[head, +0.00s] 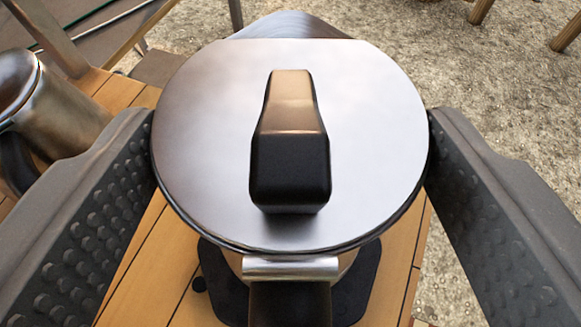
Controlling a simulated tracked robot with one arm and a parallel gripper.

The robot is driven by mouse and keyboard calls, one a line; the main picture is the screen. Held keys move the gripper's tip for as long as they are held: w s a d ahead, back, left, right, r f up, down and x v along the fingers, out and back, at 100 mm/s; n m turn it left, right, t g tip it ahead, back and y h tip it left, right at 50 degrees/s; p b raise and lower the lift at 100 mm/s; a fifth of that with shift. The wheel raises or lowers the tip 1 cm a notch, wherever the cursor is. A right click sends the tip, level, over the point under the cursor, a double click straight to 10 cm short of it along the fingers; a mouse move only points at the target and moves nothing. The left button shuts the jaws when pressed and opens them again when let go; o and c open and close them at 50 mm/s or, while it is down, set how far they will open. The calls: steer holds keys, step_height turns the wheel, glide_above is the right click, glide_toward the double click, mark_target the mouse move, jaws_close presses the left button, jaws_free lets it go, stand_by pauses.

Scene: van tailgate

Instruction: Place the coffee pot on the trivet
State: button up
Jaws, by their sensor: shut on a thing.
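The coffee pot (200,120) fills the middle of the view, seen from above. It has a shiny round metal lid with a black knob, a spout pointing away and a dark handle toward me. My gripper (290,135) is shut on the pot, one padded finger against each side near the rim. A flat black piece with rounded corners, which looks like the trivet (352,290), lies on the wooden slats below the pot. The pot hides most of it. I cannot tell whether the pot's base touches it.
A second metal vessel (60,115) with a dark handle stands at the left. The slatted wooden top (150,270) ends on the right, with rough sandy ground (400,40) beyond. Wooden legs (480,10) show at the top right.

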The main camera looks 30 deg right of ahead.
steer(key=shift+f, duration=0.2)
steer(key=shift+s+f, duration=0.2)
steer(key=shift+f, duration=0.25)
steer(key=o, duration=1.7)
steer(key=shift+w+f, duration=0.1)
steer(key=shift+f, duration=0.05)
steer(key=shift+w, duration=0.1)
steer(key=shift+r, duration=0.65)
steer(key=v, duration=1.2)
steer(key=shift+r+p, duration=0.2)
steer(key=shift+p, duration=0.15)
